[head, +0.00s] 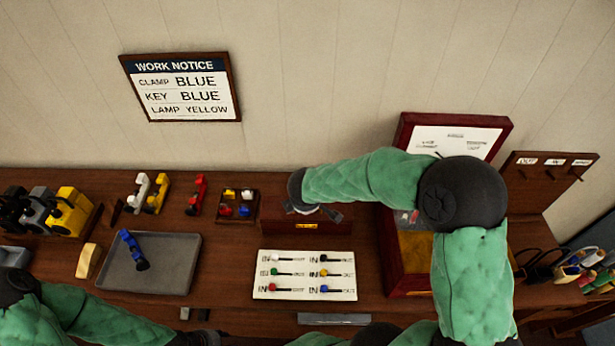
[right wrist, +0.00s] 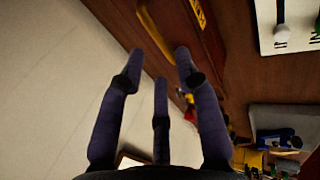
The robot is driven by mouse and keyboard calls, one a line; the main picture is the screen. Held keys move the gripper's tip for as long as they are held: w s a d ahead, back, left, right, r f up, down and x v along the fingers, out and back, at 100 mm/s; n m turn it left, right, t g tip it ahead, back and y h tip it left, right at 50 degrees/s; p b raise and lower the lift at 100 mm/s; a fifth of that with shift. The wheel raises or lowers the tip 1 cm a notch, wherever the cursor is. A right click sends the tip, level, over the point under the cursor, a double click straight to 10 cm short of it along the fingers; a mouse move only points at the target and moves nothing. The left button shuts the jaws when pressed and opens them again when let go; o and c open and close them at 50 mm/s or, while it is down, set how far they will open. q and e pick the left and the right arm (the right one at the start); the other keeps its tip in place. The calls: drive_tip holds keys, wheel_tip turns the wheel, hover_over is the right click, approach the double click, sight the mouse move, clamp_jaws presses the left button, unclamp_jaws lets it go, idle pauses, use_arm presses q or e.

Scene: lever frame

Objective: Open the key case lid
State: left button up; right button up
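A dark wooden box with a small brass label, which looks like the key case (head: 284,226), stands at the back middle of the bench. Its top looks closed, though my right arm partly hides it. My right gripper (head: 322,212) is over the box's top. In the right wrist view its fingers (right wrist: 158,75) are spread with nothing between them. A yellow bar handle (right wrist: 154,30) and a yellow label (right wrist: 198,13) lie just beyond the fingertips; contact cannot be told. My left gripper (head: 200,338) is at the bottom edge, mostly cut off.
A large red case (head: 389,257) stands open at the right. A grey tray (head: 170,282) with a blue clamp (head: 133,250) is left. A small block tray (head: 237,220) sits close left of the box.

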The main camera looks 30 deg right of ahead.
drive_tip(key=shift+b+x, duration=1.65)
drive_tip(key=shift+x, duration=2)
drive_tip(key=shift+r, duration=0.15)
drive_tip(key=shift+f+b, duration=0.3)
drive_tip(key=shift+b, duration=0.05)
drive_tip(key=shift+s, duration=0.1)
